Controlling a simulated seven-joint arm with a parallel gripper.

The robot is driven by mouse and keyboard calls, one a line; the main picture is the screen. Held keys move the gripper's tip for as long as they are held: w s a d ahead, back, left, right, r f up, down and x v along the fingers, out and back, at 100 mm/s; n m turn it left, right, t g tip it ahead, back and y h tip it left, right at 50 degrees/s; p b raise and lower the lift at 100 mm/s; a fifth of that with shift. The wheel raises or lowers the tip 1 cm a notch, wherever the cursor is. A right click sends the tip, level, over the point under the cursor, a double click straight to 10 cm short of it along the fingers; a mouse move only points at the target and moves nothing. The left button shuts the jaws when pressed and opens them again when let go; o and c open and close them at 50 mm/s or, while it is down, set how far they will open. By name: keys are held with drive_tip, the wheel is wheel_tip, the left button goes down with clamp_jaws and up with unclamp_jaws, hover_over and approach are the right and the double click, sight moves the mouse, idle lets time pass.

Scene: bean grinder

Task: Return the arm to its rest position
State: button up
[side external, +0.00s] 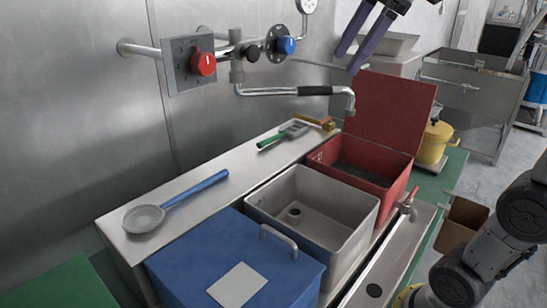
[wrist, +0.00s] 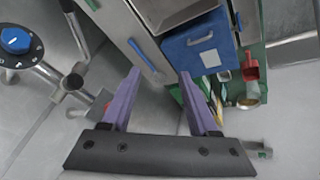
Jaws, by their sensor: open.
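My gripper (side external: 346,62) is at the top of the side external view, high above the back of the counter, near the steel wall and the tap. Its two purple fingers are spread, with nothing seen between them. In the wrist view my gripper (wrist: 158,74) is also open and empty, its fingers pointing past the counter's edge. Most of the arm above the gripper is cut off by the top of the side external view.
Below stand a red box (side external: 401,170) with its lid up, a grey basin (side external: 330,238) and a closed blue box (side external: 190,258). A blue-handled strainer (side external: 146,218) lies on the ledge. A tap spout (side external: 275,92) and red knob (side external: 203,64) project from the wall.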

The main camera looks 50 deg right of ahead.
drive_tip(key=s+f+m, duration=0.3)
drive_tip(key=f, duration=0.5)
drive_tip(key=s+f+m+h, duration=0.1)
drive_tip(key=s+f+m, duration=0.3)
drive_tip(key=f, duration=0.5)
drive_tip(key=s+a+f+m+h, duration=0.1)
drive_tip(key=s+f+m, duration=0.2)
drive_tip(key=f, duration=0.5)
drive_tip(key=shift+s+f+m+t, duration=0.2)
drive_tip(key=shift+s+m+t, duration=0.1)
drive_tip(key=shift+s+t, duration=0.1)
